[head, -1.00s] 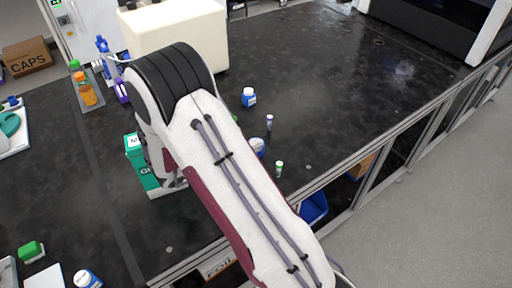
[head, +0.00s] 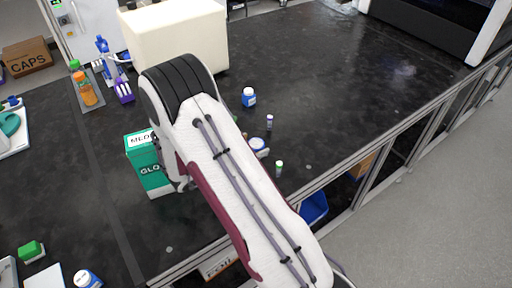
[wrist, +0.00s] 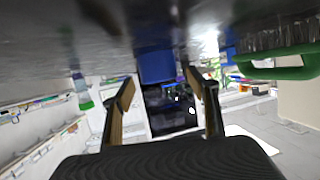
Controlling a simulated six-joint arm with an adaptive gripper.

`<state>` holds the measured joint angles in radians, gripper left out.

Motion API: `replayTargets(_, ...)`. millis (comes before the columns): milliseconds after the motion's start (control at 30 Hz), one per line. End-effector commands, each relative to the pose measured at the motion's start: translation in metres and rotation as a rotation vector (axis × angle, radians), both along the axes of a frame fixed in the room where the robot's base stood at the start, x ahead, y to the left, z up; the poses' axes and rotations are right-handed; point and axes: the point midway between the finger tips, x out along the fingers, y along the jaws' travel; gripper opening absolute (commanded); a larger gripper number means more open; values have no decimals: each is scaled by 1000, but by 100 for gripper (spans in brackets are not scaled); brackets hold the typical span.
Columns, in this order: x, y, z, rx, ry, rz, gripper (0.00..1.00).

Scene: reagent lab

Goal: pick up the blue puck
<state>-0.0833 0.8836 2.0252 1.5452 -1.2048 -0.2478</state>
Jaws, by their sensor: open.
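In the wrist view, which looks upside down with the bench at the top, a plain blue object (wrist: 157,66), likely the blue puck, lies ahead between my fingers. My gripper (wrist: 159,84) is open, its two fingertips apart at either side of the blue object's lower part in the picture; I cannot tell whether they touch it.
A green-capped vial (head: 279,168) and a purple-capped vial (head: 270,122) stand right of my arm, with a blue bottle (head: 249,97) behind. A green box (head: 152,172) stands close on the left. A cream block (head: 178,38) is at the back. The bench's right part is clear.

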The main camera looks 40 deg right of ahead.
Motion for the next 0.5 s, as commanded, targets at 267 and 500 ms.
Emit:
replayTargets(267,0,0,0,0,0,0,59)
replayTargets(500,0,0,0,0,0,0,43)
